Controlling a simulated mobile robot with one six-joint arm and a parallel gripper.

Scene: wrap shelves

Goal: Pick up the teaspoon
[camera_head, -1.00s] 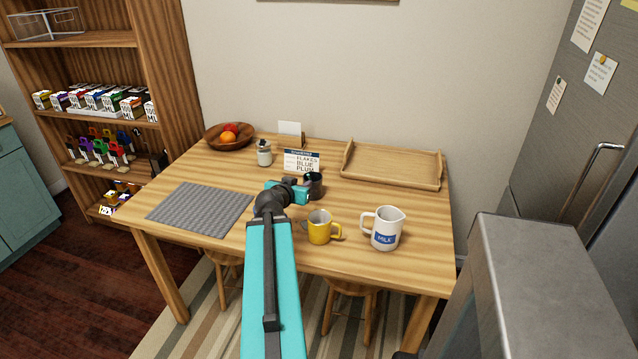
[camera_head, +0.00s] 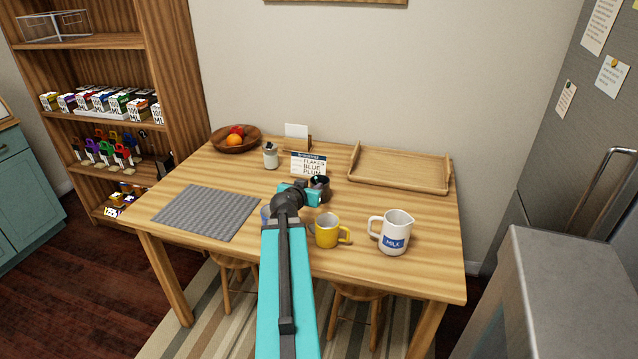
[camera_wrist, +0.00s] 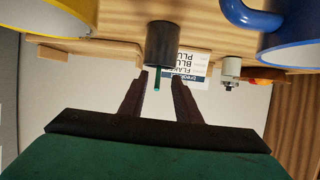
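A dark cup (camera_head: 321,188) stands on the table just beyond my gripper. In the wrist view, which shows the scene upside down, a thin teal handle (camera_wrist: 157,79) sticks out of the dark cup (camera_wrist: 162,42); it looks like the teaspoon's, and its bowl is hidden. My gripper (camera_wrist: 159,77) is open, its dark fingers either side of the handle in the picture. I cannot tell whether the handle is within their reach in depth. In the head view the fingers are hidden behind my teal wrist.
A yellow mug (camera_head: 326,232) and a milk jug (camera_head: 393,236) stand to the right. A blue mug (camera_wrist: 283,21) is close by, mostly hidden behind my arm in the head view. A menu card (camera_head: 309,166), shaker (camera_head: 270,157) and wooden tray (camera_head: 400,182) stand behind.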

